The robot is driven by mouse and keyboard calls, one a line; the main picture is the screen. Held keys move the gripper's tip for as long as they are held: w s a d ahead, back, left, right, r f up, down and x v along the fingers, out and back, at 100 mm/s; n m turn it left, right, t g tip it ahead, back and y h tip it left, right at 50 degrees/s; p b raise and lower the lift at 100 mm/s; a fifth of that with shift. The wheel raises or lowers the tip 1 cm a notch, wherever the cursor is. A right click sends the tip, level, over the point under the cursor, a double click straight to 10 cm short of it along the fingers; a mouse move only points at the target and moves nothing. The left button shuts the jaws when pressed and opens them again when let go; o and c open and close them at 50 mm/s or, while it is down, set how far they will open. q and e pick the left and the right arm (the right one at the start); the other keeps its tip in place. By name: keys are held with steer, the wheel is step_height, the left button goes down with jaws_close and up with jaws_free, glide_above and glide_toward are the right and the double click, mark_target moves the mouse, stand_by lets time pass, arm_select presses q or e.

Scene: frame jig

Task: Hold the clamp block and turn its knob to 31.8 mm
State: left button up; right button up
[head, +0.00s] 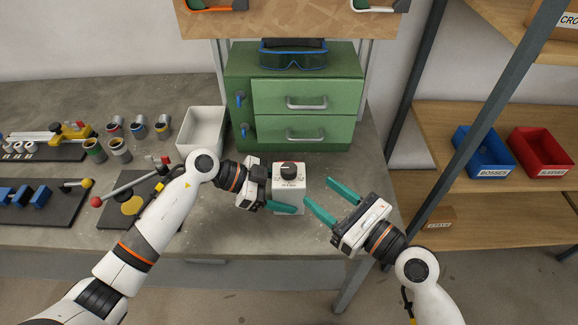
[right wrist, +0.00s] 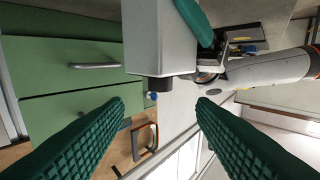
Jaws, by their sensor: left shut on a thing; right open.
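The scale reading is too small to read.
A green drawer cabinet (head: 305,95) with goggles on top stands behind the block. A white bin (head: 202,130), several small cups and black fixture boards (head: 125,200) lie to the left. A shelf with a blue bin (head: 483,150) and a red bin (head: 541,152) stands right.

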mark_target(295, 173)
steer(key=x, duration=1)
steer(key=c, duration=1)
steer(key=shift+o, duration=0.2)
